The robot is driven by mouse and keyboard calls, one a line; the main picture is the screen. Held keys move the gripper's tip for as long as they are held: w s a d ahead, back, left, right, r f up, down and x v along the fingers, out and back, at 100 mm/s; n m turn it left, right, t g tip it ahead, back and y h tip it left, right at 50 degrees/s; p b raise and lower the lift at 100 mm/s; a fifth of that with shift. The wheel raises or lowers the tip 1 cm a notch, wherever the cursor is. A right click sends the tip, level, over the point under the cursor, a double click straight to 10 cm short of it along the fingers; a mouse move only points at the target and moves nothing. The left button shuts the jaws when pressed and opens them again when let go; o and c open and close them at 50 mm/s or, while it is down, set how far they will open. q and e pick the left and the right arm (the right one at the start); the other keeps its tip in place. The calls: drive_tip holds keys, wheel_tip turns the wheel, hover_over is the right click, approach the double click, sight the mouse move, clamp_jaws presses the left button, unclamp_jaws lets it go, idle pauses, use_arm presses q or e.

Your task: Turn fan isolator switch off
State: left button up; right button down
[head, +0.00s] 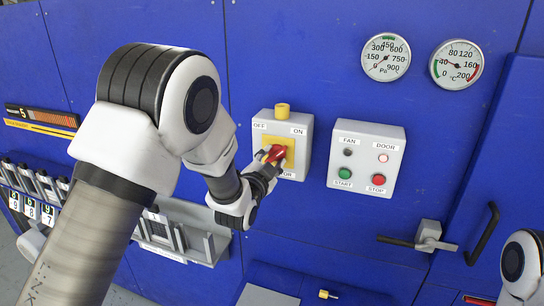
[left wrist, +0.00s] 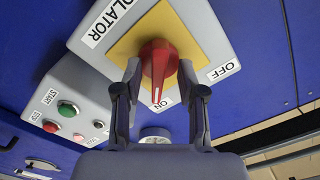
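The fan isolator switch is a red rotary knob (head: 275,153) on a yellow plate (head: 290,153) on a grey box (head: 304,145) labelled OFF on the left and ON on the right. In the left wrist view the knob (left wrist: 158,65) has its white pointer line toward the ON label (left wrist: 165,103); the OFF label (left wrist: 224,70) is to its right. My left gripper (head: 270,160) is at the knob. In the left wrist view its fingers (left wrist: 160,72) stand apart on both sides of the knob; firm contact cannot be seen. My right gripper is not in view.
A FAN/DOOR box (head: 366,158) with a green START button (head: 345,173) and red STOP button (head: 378,180) is just right of the switch. Two gauges (head: 386,58) are above right. A door handle (head: 428,237) is at lower right, and a grey ledge (head: 180,240) lies below my left arm.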

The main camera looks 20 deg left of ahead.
use_arm(q)
drive_tip(key=shift+a, duration=0.2)
drive_tip(key=c, duration=0.3)
drive_tip(key=shift+w+f, duration=0.1)
clamp_jaws()
drive_tip(key=shift+d, duration=0.2)
